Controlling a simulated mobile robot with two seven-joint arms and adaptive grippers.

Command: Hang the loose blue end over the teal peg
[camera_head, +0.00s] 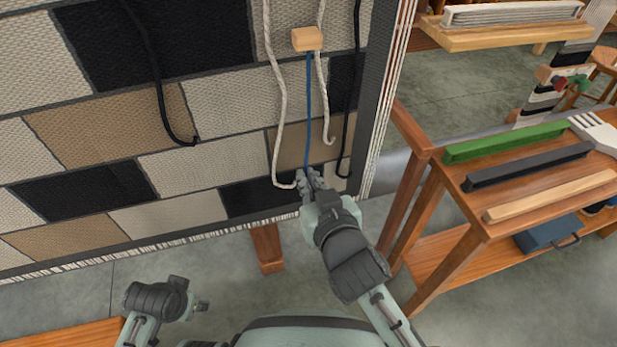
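A blue strand (309,110) hangs down the front of the woven patchwork panel from below a light wooden block (307,39). Its lower end runs to the fingertips of my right gripper (308,178), in front of the panel's lower part. The fingers overlap the strand's end, and I cannot tell whether they are closed on it. My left gripper (198,305) is low at the left, away from the panel; its fingers are too small to read. I see no teal peg in this view.
White cords (282,100) hang beside the blue strand, and black cords (158,85) hang to either side. At right, a wooden rack (475,215) holds green (505,142), black (528,166) and pale bars (550,195). Open floor (240,275) lies below the panel.

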